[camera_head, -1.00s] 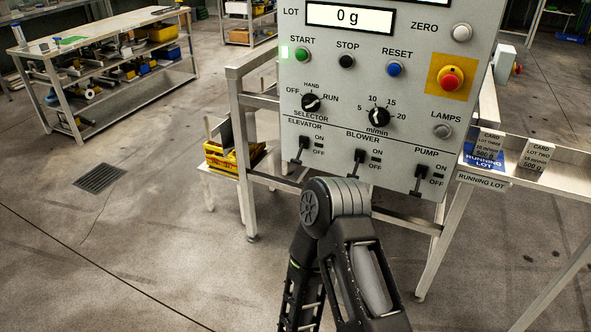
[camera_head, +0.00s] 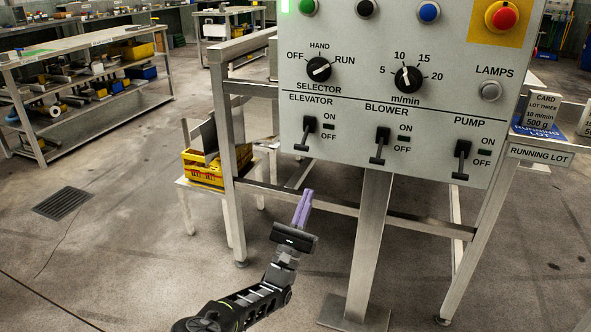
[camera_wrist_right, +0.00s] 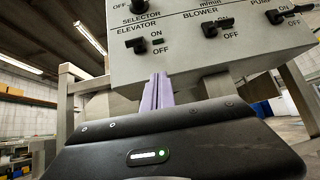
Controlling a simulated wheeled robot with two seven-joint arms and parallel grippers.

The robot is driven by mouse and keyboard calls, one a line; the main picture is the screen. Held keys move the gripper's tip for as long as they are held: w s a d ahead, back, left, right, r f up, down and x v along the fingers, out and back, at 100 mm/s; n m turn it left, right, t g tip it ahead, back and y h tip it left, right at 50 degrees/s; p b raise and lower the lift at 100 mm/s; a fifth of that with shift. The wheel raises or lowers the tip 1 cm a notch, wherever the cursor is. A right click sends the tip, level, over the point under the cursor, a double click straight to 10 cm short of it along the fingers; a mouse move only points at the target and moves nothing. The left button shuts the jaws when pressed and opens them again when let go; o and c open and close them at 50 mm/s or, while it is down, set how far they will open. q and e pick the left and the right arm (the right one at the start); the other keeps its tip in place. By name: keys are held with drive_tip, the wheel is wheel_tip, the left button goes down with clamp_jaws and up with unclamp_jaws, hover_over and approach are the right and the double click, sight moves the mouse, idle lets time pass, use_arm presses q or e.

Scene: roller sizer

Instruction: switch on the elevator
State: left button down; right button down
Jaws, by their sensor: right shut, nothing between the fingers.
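The elevator switch (camera_head: 306,134) is a black lever at the lower left of the grey control panel (camera_head: 345,107). Its handle points down, towards OFF. It also shows in the right wrist view (camera_wrist_right: 136,43), above and a little left of the fingertips. My right gripper (camera_head: 304,193) has its slim purple fingers shut and empty, pointing up just below the panel's bottom edge. In the right wrist view the fingertips (camera_wrist_right: 157,77) stand in front of the panel's lower edge, apart from the lever. My left gripper is not in view.
The blower switch (camera_head: 380,145) and pump switch (camera_head: 461,160) sit to the right, levers down. The selector knob (camera_head: 318,69) is above, turned towards RUN. A yellow crate (camera_head: 205,170) stands on a low stand at left.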

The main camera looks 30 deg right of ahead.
drive_tip(key=a+t, duration=0.1)
drive_tip(key=w+a+r+n+t, duration=0.1)
drive_tip(key=w+a+n+t, duration=0.1)
drive_tip(key=shift+r+y, duration=0.3)
drive_tip(key=shift+r, duration=0.1)
drive_tip(key=shift+w+d, duration=0.1)
approach(305, 138)
drive_tip(key=w+d+r, duration=0.2)
drive_tip(key=w+d, duration=0.1)
drive_tip(key=d, duration=0.1)
drive_tip(key=shift+d+r+b, duration=0.1)
drive_tip(key=shift+r+b, duration=0.25)
drive_tip(key=shift+r, duration=0.05)
